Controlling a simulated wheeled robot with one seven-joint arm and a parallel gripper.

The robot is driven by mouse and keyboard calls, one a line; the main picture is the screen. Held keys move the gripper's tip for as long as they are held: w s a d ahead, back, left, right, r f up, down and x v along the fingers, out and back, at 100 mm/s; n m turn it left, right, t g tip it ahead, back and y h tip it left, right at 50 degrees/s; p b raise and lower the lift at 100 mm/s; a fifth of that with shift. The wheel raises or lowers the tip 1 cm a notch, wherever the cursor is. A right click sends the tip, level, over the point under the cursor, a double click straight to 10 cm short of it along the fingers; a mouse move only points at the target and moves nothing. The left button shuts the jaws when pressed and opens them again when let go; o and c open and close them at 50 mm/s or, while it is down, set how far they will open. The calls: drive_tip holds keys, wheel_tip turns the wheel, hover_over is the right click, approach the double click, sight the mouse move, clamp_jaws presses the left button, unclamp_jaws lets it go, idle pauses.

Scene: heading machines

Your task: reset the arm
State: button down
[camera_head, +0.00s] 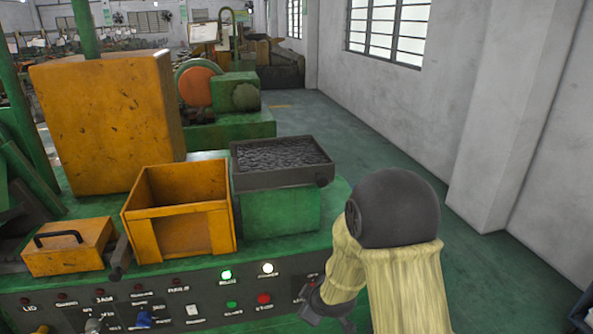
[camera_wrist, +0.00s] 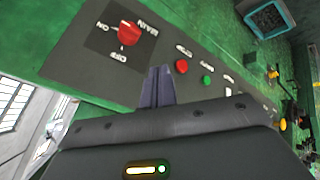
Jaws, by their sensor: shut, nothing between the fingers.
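My arm stands at the right of the head view, with a dark round joint and pale ribbed sleeves. My gripper (camera_head: 328,306) is low in front of the right end of the control panel (camera_head: 180,312); its fingertips are partly hidden in the head view. In the wrist view my gripper (camera_wrist: 157,77) has its two fingers together with nothing between them. The fingers point at the panel between a red rotary switch (camera_wrist: 128,33) and a red button (camera_wrist: 181,66). I cannot tell whether they touch the panel.
An open orange box (camera_head: 180,212), an orange lid with a black handle (camera_head: 68,247) and a dark tray of small pieces (camera_head: 282,160) are on the green machine.

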drive_tip(key=s+d+r+m+g+h, duration=0.1)
drive_tip(key=s+d+r+m, duration=0.3)
drive_tip(key=s, duration=0.5)
drive_tip(key=s+d+r+m+g+h, duration=0.1)
drive_tip(key=s+d+r+m+g, duration=0.2)
drive_tip(key=s+d+m, duration=0.4)
drive_tip(key=shift+s+d+r+m+h+b, duration=0.3)
drive_tip(key=shift+s+d+r+m+b, duration=0.15)
drive_tip(key=shift+s, duration=0.45)
drive_tip(key=shift+w+a, duration=0.1)
